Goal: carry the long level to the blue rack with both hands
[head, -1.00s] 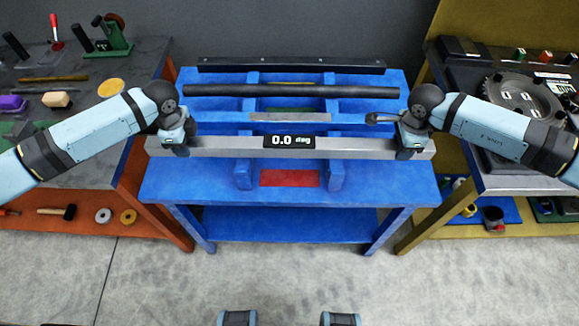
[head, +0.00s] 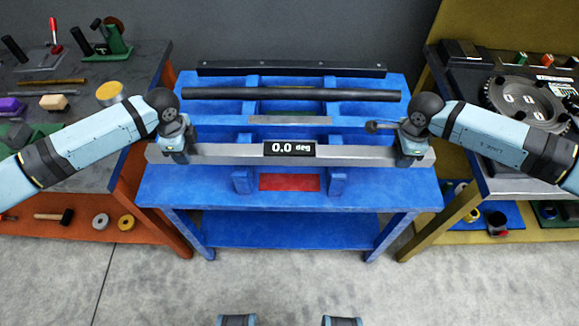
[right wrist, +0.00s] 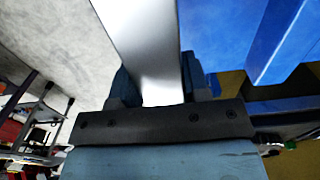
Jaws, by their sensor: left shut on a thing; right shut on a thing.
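The long level (head: 230,151) is a grey bar with a display reading 0.0 deg. It lies across the front of the blue rack (head: 160,193) in the head view, looking horizontal. My left gripper (head: 176,156) is shut on it near its left end. My right gripper (head: 410,158) is shut on it near its right end. In the right wrist view the level (right wrist: 145,45) runs between the two fingers of my right gripper (right wrist: 168,88). The level overlaps the front supports (head: 243,180) of the rack; I cannot tell whether it touches them.
A dark round bar (head: 290,93) lies on the rack behind the level. A red patch (head: 288,183) is on the rack's front. A cluttered bench (head: 75,150) stands at the left, another with a round plate (head: 525,98) at the right. The floor in front is clear.

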